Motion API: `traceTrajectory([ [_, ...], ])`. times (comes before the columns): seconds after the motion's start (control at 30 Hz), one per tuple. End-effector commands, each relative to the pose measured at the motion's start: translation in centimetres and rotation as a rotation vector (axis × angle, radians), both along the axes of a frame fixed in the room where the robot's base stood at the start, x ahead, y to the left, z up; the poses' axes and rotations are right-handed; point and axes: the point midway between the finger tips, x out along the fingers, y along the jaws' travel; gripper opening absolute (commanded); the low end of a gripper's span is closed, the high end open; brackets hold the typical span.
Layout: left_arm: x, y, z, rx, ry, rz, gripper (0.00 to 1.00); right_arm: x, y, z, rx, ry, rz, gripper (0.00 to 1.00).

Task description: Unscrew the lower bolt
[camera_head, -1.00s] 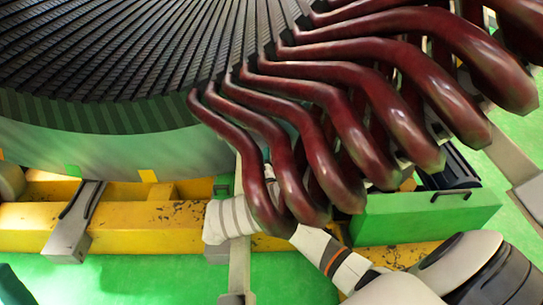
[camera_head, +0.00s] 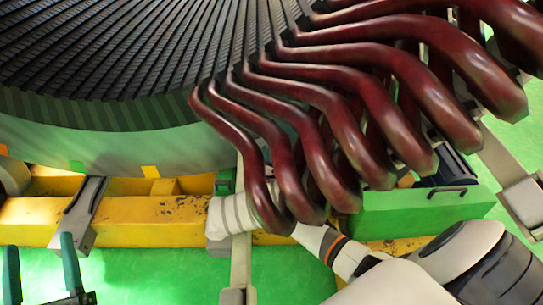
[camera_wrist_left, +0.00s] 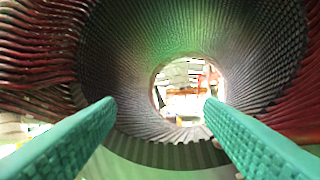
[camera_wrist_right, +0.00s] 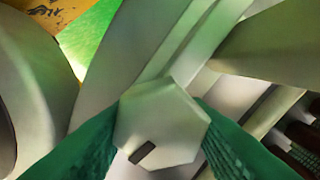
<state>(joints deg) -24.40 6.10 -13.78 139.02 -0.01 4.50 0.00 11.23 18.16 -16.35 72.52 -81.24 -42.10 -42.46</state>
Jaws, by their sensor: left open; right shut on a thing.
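The bolt (camera_wrist_right: 162,125) shows in the right wrist view as a pale hexagonal head with a dark slot-like mark near its lower edge. My right gripper (camera_wrist_right: 160,112) is shut on this head, with a green finger on each side. In the head view my right arm comes in at the lower right, and its gripper and the bolt are hidden behind the dark red coil ends (camera_head: 330,110). My left gripper (camera_head: 39,243) is open and empty at the lower left, over the green floor. In the left wrist view its fingers (camera_wrist_left: 160,105) stand wide apart, facing the stator bore.
The stator (camera_head: 110,130) fills the upper left on a yellow frame (camera_head: 130,222). A white ribbed piece (camera_head: 228,215) and a grey upright bar (camera_head: 238,268) stand close to my right arm. A green box (camera_head: 410,215) is at the right.

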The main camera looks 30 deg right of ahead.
Motion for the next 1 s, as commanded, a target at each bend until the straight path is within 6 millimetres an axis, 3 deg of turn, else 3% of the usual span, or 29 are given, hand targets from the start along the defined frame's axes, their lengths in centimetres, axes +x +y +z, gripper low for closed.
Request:
traceTrajectory([
  [0.17, 0.0, 0.0, 0.0, 0.0, 0.0, 0.0, 0.62, -0.1, 0.1, -0.2, 0.002, 0.003, 0.001, 0.18],
  [0.2, 0.0, 0.0, 0.0, 0.0, 0.0, 0.0, 0.62, -0.1, 0.1, -0.2, 0.002, 0.003, 0.001, 0.42],
  [0.33, 0.0, 0.0, 0.0, 0.0, -0.001, 0.0, 0.62, -0.1, 0.1, -0.2, 0.002, 0.003, 0.001, 0.62],
  [0.7, 0.1, 0.0, -0.1, 0.004, 0.014, 0.0, 0.62, -0.4, 0.3, 0.0, 0.002, 0.001, 0.001, 0.62],
  [1.0, 1.4, 0.4, -4.4, 0.088, 0.321, 0.02, 0.62, -4.4, 2.8, 0.1, 0.004, 0.004, 0.003, 0.62],
])
